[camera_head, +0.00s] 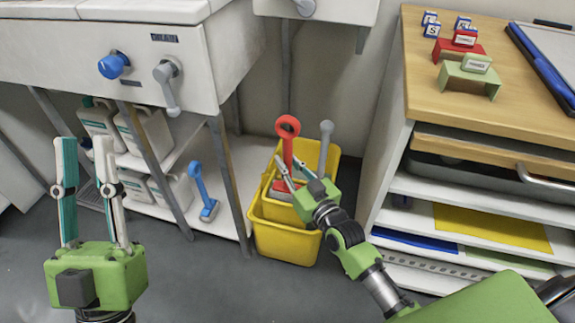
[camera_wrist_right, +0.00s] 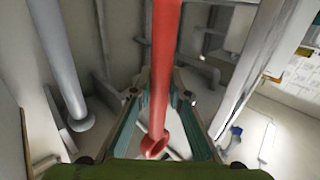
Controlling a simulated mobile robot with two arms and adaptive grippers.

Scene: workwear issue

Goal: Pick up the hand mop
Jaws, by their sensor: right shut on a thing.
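The red hand mop (camera_head: 288,128) stands upright in a yellow bucket (camera_head: 285,243), its long handle ending in a ring at the top. Its red handle also runs through the right wrist view (camera_wrist_right: 163,60). My right gripper (camera_head: 288,172) reaches down to the bucket from the right. Its fingers are shut on the red handle, one on each side in the wrist view (camera_wrist_right: 168,98). The mop's lower end is mostly hidden by the bucket and my gripper. My left gripper (camera_head: 84,147) is open and empty, pointing up at the left.
A grey-handled tool (camera_head: 325,148) stands close beside the red one in the bucket. A blue-handled brush (camera_head: 205,195) leans by the sink-unit leg. White canisters (camera_head: 150,130) fill the rack on the left. A shelf unit (camera_head: 400,110) stands close on the right.

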